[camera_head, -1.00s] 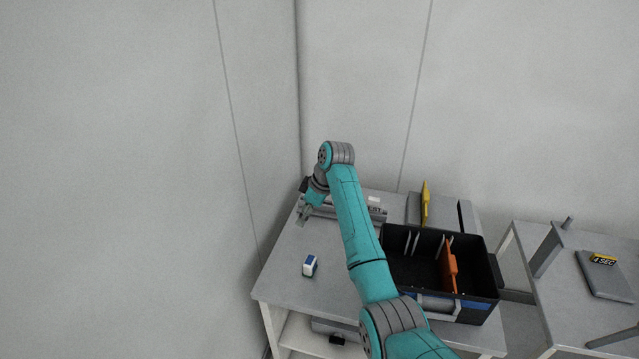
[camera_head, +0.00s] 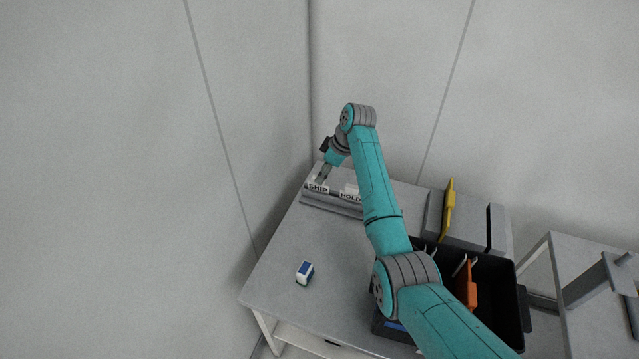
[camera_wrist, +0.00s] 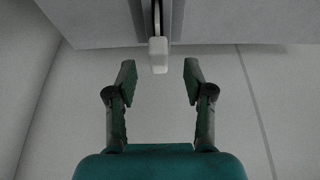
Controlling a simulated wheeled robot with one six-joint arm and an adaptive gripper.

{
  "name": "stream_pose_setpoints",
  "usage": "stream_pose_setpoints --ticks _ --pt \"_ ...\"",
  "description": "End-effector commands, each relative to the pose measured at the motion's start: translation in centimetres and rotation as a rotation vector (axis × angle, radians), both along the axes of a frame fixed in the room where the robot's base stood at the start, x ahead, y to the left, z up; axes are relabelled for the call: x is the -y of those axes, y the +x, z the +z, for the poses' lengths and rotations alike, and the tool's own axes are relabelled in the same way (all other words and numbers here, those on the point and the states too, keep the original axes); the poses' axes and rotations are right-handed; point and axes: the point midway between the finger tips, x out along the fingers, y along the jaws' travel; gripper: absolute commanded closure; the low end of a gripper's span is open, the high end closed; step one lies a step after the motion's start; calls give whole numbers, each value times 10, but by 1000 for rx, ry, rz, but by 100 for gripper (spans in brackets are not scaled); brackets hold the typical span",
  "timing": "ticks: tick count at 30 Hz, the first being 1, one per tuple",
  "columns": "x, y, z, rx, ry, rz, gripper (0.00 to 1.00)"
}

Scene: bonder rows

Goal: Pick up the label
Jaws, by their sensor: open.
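A grey rack (camera_head: 332,203) lies along the back left of the table, with sections marked SHIP and HOLD. A small white label (camera_head: 350,189) stands over the HOLD section. My gripper (camera_head: 322,176) is over the SHIP end of the rack and hides part of it. In the wrist view my gripper (camera_wrist: 159,76) is open. A white label (camera_wrist: 158,48) stands in the rack's slot, centred between the two fingertips, with a gap on each side. I cannot tell how deep it reaches between the fingers.
A blue and white block (camera_head: 305,272) sits on the grey table (camera_head: 275,290). A black bin (camera_head: 512,315) with orange and grey pieces stands at the right, partly behind my arm. A yellow piece (camera_head: 448,210) stands on a grey block behind it. The table's left middle is clear.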

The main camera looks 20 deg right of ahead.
Motion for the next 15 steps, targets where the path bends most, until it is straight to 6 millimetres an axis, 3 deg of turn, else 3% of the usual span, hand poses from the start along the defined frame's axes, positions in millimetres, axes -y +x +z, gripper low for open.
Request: stream_pose_setpoints --ticks 8,15 --pt "-5 4 -19 -2 0 -1 48" --pt "-10 10 -51 -2 0 0 48"
